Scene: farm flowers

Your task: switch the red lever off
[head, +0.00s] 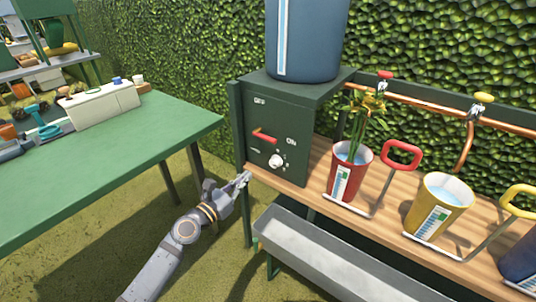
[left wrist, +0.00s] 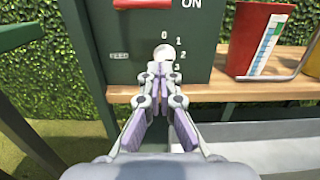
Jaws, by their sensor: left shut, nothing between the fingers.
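The red lever (head: 264,136) is on the front of a dark green box (head: 290,110), with OFF printed above it and ON to its right. It lies nearly flat, its right end towards ON. In the left wrist view, part of the red lever (left wrist: 140,4) shows at the top edge, beside ON. My left gripper (head: 243,180) is shut and empty, below and in front of the box's lower left. In the left wrist view its fingertips (left wrist: 163,72) are below the lever, in front of the white dial (left wrist: 164,52). My right gripper is out of view.
The white dial (head: 277,161) sits below the lever. A blue tank (head: 305,40) stands on the box. A red pot (head: 349,172) with flowers and a yellow pot (head: 438,205) stand right on the wooden shelf (head: 390,215). A grey trough (head: 330,262) is below; a green table (head: 110,160) is left.

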